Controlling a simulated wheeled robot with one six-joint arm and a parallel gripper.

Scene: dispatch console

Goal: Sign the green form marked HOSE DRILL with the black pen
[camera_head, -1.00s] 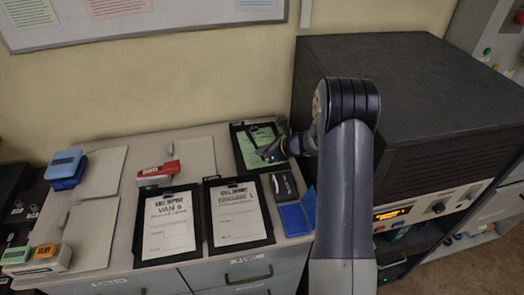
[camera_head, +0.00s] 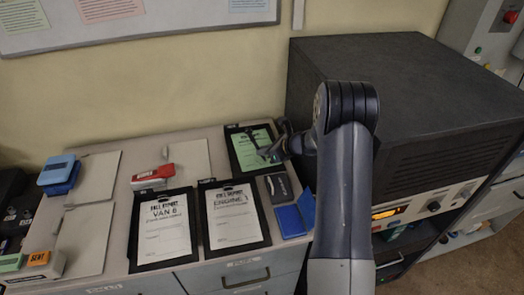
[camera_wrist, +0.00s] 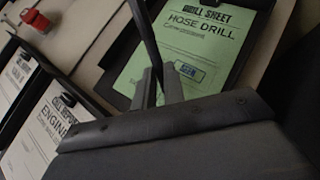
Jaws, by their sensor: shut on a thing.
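The green form marked HOSE DRILL (camera_wrist: 187,43) lies on a black clipboard (camera_wrist: 243,64). It also shows in the head view (camera_head: 242,153), at the back right of the counter. A small blue-edged box is printed low on the form. My gripper (camera_wrist: 163,88) is shut on the black pen (camera_wrist: 145,36), a dark slanting shaft in the wrist view. In the head view my gripper (camera_head: 268,150) is over the right part of the form. The pen's tip is hard to make out, and I cannot tell whether it touches the paper.
The ENGINE 1 clipboard (camera_head: 236,216) and VAN 6 clipboard (camera_head: 163,229) lie in front and to the left. A dark tray (camera_head: 278,187) and a blue pad (camera_head: 290,221) sit nearby. A red stamp (camera_head: 153,177) stands farther left. A large dark cabinet (camera_head: 400,85) closes off the right.

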